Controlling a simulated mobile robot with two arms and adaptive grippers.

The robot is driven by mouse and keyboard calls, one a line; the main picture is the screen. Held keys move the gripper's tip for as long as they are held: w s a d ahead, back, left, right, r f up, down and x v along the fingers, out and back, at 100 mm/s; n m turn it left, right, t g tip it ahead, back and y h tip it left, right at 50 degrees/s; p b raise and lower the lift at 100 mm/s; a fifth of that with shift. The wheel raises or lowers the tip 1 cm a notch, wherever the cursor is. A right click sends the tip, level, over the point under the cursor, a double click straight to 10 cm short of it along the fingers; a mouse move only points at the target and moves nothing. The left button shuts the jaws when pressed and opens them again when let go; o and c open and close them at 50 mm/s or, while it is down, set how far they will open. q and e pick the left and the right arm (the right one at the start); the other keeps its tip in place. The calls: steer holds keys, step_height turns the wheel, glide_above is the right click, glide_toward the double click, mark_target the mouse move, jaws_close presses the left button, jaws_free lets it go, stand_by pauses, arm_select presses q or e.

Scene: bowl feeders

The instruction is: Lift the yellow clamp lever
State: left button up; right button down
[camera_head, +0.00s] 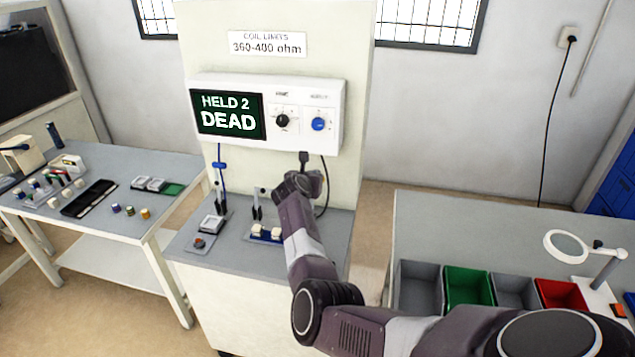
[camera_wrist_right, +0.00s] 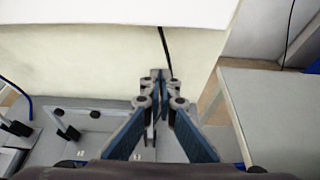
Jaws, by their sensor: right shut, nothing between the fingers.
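I cannot make out a yellow clamp lever in either view; my right arm may hide part of the bench. In the head view, a fixture with dark upright prongs (camera_head: 257,208) stands on the grey bench, with a blue base holding cream blocks (camera_head: 257,230) in front of it. Another dark-pronged fixture (camera_head: 218,202) stands to its left. My right gripper (camera_wrist_right: 160,76) is shut and empty in the wrist view, pointing towards the cream panel's lower part. In the head view its fingers are hidden by my wrist. My left gripper is in neither view.
A tester box (camera_head: 331,134) reading "HELD 2 DEAD" hangs on the panel above my right wrist, with a black cable (camera_head: 325,185) beside the wrist. A grey tray (camera_head: 201,242) lies front left. A side table (camera_head: 497,225) with bins stands right.

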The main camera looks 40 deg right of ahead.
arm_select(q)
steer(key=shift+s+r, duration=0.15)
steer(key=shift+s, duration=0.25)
arm_select(e)
steer(key=shift+w+d+g+y, duration=0.3)
steer(key=shift+w+d+y, duration=0.1)
steer(key=shift+d, duration=0.2)
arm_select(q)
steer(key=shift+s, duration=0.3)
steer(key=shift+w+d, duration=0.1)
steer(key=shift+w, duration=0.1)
arm_select(e)
steer(key=v, duration=0.7)
steer(key=shift+a, duration=0.2)
